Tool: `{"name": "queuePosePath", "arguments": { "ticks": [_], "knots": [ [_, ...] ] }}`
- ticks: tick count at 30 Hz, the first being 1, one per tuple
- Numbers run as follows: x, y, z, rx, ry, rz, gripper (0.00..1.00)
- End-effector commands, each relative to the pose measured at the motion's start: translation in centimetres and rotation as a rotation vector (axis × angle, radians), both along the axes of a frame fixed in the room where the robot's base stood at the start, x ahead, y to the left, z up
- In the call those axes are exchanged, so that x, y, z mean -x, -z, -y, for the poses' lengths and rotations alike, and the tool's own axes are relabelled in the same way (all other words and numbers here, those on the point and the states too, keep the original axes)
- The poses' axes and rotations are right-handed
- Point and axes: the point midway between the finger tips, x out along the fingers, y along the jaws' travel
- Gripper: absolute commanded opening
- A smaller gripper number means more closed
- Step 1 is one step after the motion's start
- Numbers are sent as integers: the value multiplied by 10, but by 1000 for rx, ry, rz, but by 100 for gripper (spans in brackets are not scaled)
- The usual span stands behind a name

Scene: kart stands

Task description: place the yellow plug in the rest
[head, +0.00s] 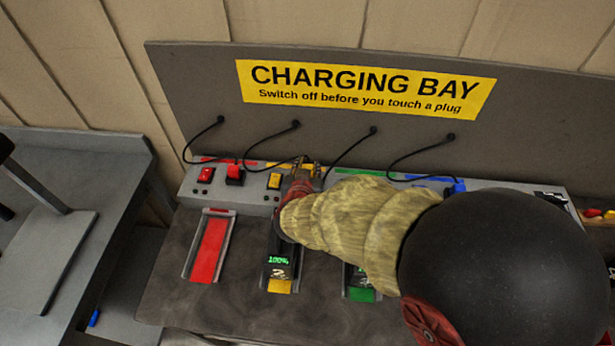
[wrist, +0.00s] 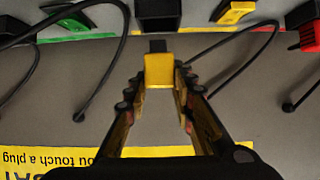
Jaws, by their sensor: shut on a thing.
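The yellow plug (wrist: 158,72) is between the fingers of my gripper (wrist: 158,85) in the wrist view, its dark tip pointing away from me. My gripper is shut on it. A black block with a dark face (wrist: 158,12), which looks like the rest, lies straight ahead of the tip. A small gap shows between them in the picture. In the head view my gripper (head: 303,172) is over the back ledge, just right of the yellow switch (head: 274,181). There the arm and gripper hide the plug and the block.
A red plug (head: 235,174) sits in a black block beside the red switch (head: 205,175). Black cables hang from the back panel (head: 190,90), close around my gripper. A battery reading 100% (head: 279,262) lies in the yellow bay. The red bay (head: 208,250) holds no battery.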

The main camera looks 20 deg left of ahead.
Motion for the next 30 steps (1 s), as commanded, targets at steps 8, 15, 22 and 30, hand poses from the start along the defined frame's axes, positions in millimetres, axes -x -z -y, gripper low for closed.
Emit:
{"name": "queuePosePath", "arguments": {
  "ticks": [8, 15, 22, 30],
  "knots": [
    [-9, 23, -5, 1, 0, -1, 0],
    [-9, 43, -5, -1, 0, 2, 0],
    [-9, 43, -5, 0, 0, 1, 0],
    [-9, 47, -5, 0, 0, -1, 31]
  ]
}}
